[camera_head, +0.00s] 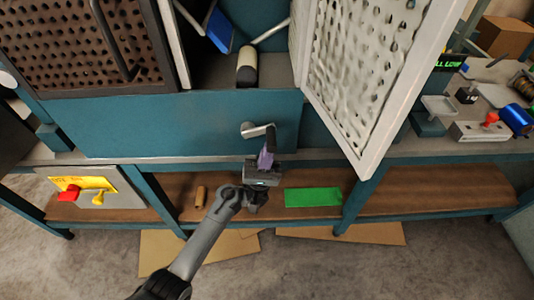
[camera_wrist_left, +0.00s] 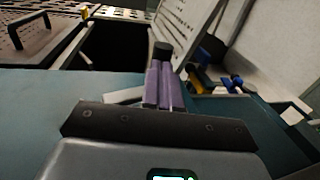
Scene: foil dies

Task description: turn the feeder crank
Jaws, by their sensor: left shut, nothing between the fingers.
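The feeder crank (camera_head: 256,130) is a short silver arm with a dark handle on the teal front panel, in the middle of the head view. My left gripper (camera_head: 266,152) is at the crank's handle, just below and in front of it. Its purple fingers are together with nothing between them. In the left wrist view the closed fingers (camera_wrist_left: 160,78) point away from me, and the dark end of the handle (camera_wrist_left: 162,50) shows just beyond their tips. Part of the silver arm (camera_wrist_left: 122,97) shows left of the fingers. Whether they touch the handle I cannot tell.
A white perforated door (camera_head: 365,75) hangs open right of the crank. A black and cream roller (camera_head: 246,66) lies in the opening above. The lower shelf holds a green sheet (camera_head: 313,197), a small brown cylinder (camera_head: 200,196) and a panel with red and yellow switches (camera_head: 90,187).

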